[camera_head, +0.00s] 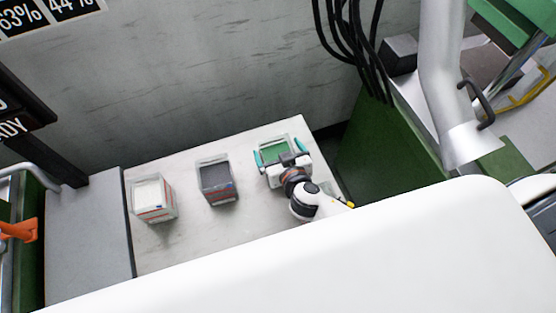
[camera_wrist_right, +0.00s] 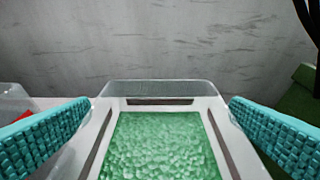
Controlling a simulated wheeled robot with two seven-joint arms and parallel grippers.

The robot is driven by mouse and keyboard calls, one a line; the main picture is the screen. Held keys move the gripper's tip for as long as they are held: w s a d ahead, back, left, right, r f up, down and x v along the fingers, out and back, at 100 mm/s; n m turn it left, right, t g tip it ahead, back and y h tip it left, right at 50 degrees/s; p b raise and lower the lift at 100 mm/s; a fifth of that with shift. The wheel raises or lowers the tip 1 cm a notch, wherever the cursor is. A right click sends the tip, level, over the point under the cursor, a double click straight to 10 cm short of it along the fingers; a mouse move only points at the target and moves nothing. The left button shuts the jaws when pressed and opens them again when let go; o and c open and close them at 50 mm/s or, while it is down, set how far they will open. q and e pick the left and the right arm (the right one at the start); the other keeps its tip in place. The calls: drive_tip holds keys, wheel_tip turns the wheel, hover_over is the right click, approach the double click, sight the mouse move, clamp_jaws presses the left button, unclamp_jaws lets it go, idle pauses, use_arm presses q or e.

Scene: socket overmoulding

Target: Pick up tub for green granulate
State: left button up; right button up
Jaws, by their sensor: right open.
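The tub for green granulate (camera_head: 275,147) stands upright on the light table at its right part, filled with green granulate. In the right wrist view the tub (camera_wrist_right: 160,88) fills the middle, with the green granulate (camera_wrist_right: 158,147) inside. My right gripper (camera_head: 280,153) is over the tub, its teal fingers open, one on each side of it. In the right wrist view the gripper (camera_wrist_right: 160,125) shows a finger left and right of the tub's walls; I cannot tell whether they touch it. The tub's near side is hidden by the gripper. My left gripper is not in view.
A tub of dark granulate (camera_head: 218,182) stands left of the green one, and a tub of white granulate (camera_head: 153,199) stands farther left. The table (camera_head: 190,240) is bare in front of them. A grey wall (camera_head: 200,80) rises behind; a green machine (camera_head: 375,150) stands to the right.

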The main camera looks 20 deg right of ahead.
drive_tip(key=shift+w+f, duration=0.1)
drive_tip(key=shift+w, duration=0.15)
drive_tip(key=shift+s, duration=0.1)
drive_tip(key=c, duration=1.6)
drive_tip(key=shift+c, duration=0.4)
